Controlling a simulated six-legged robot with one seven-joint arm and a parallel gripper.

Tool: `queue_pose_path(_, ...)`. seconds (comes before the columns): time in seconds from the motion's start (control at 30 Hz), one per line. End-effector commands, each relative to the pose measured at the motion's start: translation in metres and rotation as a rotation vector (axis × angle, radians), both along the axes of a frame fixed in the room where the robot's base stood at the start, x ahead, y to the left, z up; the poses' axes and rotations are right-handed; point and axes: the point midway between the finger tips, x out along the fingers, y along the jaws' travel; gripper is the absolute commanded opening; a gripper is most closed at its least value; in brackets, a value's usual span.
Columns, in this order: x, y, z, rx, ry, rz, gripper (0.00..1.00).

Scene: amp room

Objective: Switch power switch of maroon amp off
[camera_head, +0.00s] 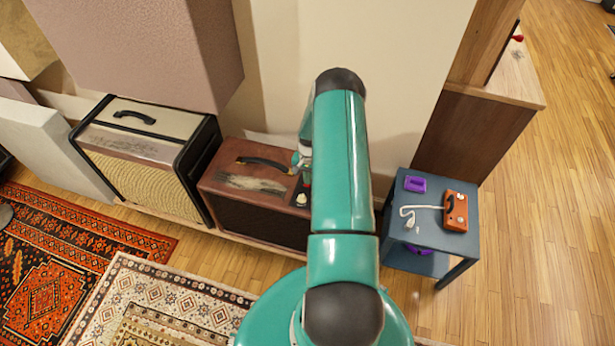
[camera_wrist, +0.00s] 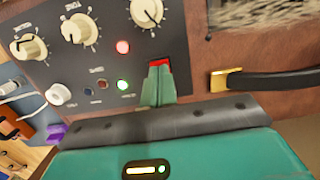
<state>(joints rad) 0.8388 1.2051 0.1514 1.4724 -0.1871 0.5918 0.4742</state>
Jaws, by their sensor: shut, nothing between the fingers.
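The maroon amp (camera_head: 262,226) stands against the wall in the head view, and my arm covers its right end. Its dark control panel (camera_wrist: 95,62) fills the upper left of the wrist view. The red power switch (camera_wrist: 159,64) sits near the panel's edge, partly covered by my fingertips. My gripper (camera_wrist: 158,85) is shut and empty, its teal fingertips at the switch. I cannot tell whether they press on it. A red light (camera_wrist: 123,46) and a green light (camera_wrist: 123,85) are lit on the panel.
The amp's black handle (camera_wrist: 275,81) with a gold end lies right of the switch. Cream knobs (camera_wrist: 78,28) stand up from the panel. A cream amp (camera_head: 144,165) is at the left.

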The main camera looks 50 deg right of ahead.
Motion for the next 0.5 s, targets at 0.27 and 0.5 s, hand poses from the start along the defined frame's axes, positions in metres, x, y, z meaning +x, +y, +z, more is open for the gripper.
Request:
queue_pose_path(0.27, -0.0024, 0.0034, -0.0081, 0.002, 0.001, -0.001, 0.00)
queue_pose_path(0.5, -0.0016, 0.0015, -0.0096, 0.002, 0.001, -0.001, 0.00)
